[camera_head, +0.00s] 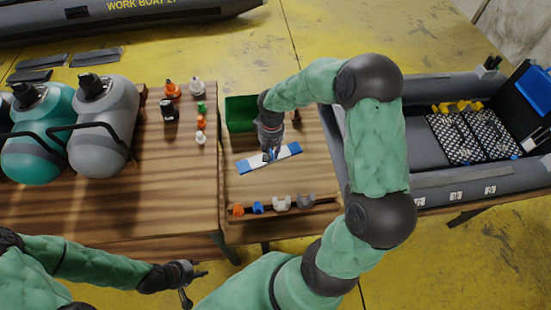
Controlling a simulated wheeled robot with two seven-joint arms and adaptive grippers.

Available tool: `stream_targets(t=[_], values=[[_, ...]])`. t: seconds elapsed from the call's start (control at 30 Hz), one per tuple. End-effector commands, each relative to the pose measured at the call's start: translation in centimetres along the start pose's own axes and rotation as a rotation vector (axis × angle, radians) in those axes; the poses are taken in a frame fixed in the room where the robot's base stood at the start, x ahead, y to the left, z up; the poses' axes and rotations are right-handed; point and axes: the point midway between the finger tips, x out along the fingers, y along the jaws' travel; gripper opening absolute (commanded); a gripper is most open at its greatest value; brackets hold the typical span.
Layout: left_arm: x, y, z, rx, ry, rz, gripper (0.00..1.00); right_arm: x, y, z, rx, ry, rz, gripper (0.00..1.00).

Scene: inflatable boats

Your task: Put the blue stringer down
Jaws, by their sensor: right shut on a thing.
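The blue stringer (289,151) is a flat bar with blue ends and a white middle. It lies at a slant over the right wooden table (240,188). My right gripper (270,155) reaches down from above and is shut on the bar near its middle, hiding that part. I cannot tell whether the bar touches the tabletop. My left gripper (196,284) is at the bottom of the view, in front of the left table, with its fingers apart and nothing between them.
A green bin (240,114) stands behind the bar. A rack (318,206) with small orange, blue, white and grey parts runs along the front edge. Grey and teal tanks (105,130) and small valves (171,90) stand on the left table. A grey inflatable boat (445,188) lies right.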

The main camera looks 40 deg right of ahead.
Motion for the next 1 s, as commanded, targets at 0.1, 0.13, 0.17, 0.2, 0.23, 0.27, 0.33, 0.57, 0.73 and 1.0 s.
stream_targets(t=[0.1, 0.13, 0.17, 0.2, 0.23, 0.27, 0.33, 0.57, 0.73, 1.0], values=[[0.5, -0.2, 0.1, 0.0, -0.002, 0.0, 0.4, 2.5, 5.4, 1.6, 0.084, -0.002, 0.0, 0.0], [0.6, -0.2, 0.1, 0.0, -0.002, 0.0, 0.4, 3.0, 6.6, 2.1, 0.102, -0.002, 0.001, 0.0], [0.7, -0.3, 0.1, 0.0, -0.002, 0.0, 0.4, 3.5, 7.8, 2.5, 0.121, 0.0, 0.001, 0.0], [0.8, -0.3, 0.1, 0.0, -0.002, 0.0, 0.4, 4.2, 9.3, 3.2, 0.145, 0.0, 0.002, 0.0], [0.9, -0.3, 0.1, 0.0, -0.002, 0.0, 0.4, 4.7, 10.4, 3.8, 0.161, 0.001, 0.003, 0.0], [1.0, -0.4, 0.1, 0.0, -0.002, 0.0, 0.4, 5.1, 11.4, 4.4, 0.178, 0.001, 0.004, 0.0], [1.2, -0.4, 0.0, 0.0, -0.002, 0.0, 0.4, 5.9, 13.5, 5.6, 0.212, 0.004, 0.008, 0.0], [1.4, -0.5, 0.0, 0.0, -0.001, 0.0, 0.4, 7.5, 17.5, 8.4, 0.278, 0.01, 0.018, 0.0], [1.9, -0.7, -0.1, 0.0, 0.0, 0.0, 0.4, 8.3, 17.3, 8.4, 0.285, 0.012, 0.018, 0.0], [3.7, -1.3, -0.1, 0.0, 0.0, 0.0, 0.4, 10.9, 12.7, 5.7, 0.279, 0.011, 0.018, 0.0]])
